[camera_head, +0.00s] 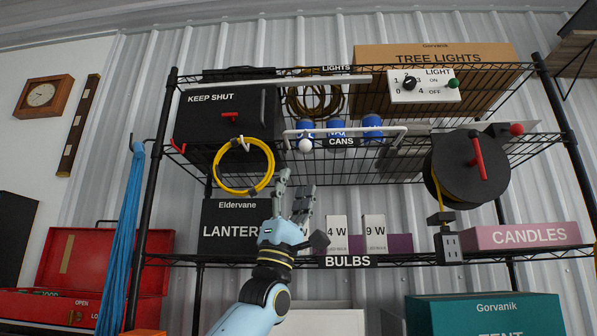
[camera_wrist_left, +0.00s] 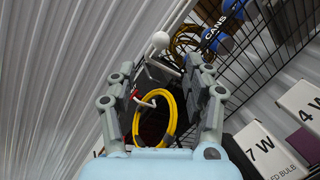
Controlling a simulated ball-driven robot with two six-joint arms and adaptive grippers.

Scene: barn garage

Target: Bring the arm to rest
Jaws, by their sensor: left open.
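My left arm reaches up from the bottom of the head view. Its left gripper (camera_head: 295,187) points upward in front of the wire shelf rack, right of the LANTERN box (camera_head: 232,240) and left of the bulb boxes (camera_head: 374,235). The fingers are apart, with nothing held between them. In the left wrist view, the open gripper (camera_wrist_left: 160,75) frames a yellow coil (camera_wrist_left: 155,118) beyond the fingers. That yellow coil (camera_head: 243,166) hangs on a hook at the shelf's left in the head view. My right gripper is not in view.
A white bar with a ball end (camera_head: 305,146) juts out just above my fingertips. A black cord reel (camera_head: 467,170) hangs to the right. A blue hanging bundle (camera_head: 124,235) and red toolbox (camera_head: 100,262) are left. The wall at upper left is clear of shelving.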

